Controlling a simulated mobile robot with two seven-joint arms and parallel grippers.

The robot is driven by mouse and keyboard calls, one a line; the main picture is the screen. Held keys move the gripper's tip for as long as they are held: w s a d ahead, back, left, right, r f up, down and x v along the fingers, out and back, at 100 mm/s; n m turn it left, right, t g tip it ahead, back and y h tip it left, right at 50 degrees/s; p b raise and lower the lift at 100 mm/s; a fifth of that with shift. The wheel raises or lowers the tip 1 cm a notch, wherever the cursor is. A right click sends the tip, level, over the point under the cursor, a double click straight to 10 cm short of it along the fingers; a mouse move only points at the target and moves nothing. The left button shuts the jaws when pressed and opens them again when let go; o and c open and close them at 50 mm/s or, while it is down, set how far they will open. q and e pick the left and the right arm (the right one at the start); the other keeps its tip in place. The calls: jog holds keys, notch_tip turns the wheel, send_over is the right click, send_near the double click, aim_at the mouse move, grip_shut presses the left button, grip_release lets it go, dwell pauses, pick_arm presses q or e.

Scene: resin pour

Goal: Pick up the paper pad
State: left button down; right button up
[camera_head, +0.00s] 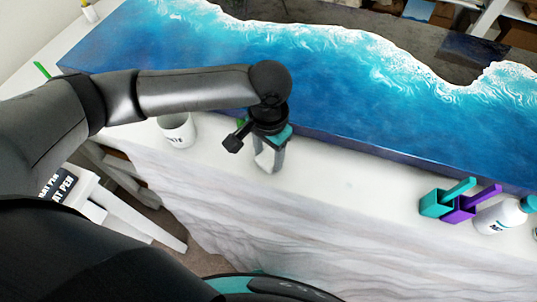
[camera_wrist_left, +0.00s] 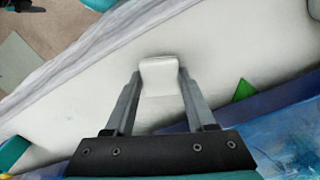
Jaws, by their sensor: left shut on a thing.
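The paper pad is a small white block; it shows in the wrist view (camera_wrist_left: 159,76) between the two grey fingers of my left gripper (camera_wrist_left: 160,84). In the head view my left gripper (camera_head: 269,165) points down over the white table near its front edge, shut on the pad (camera_head: 265,158). The pad is partly hidden by the fingers there. I cannot tell whether its bottom touches the table. My right gripper is not in view.
A large blue resin seascape panel (camera_head: 330,85) lies behind the gripper. A white cup (camera_head: 178,131) stands to the left. Teal (camera_head: 436,204) and purple (camera_head: 462,208) scoops and a white bottle (camera_head: 498,217) stand at the right. The white table (camera_head: 345,185) between is clear.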

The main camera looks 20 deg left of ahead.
aim_at(270, 157)
pick_arm(q)
notch_tip(270, 157, up, 20)
jog(key=p, duration=0.4)
jog(key=c, duration=0.8)
grip_release()
jog(key=c, duration=0.6)
jog(key=shift+w+d, duration=0.1)
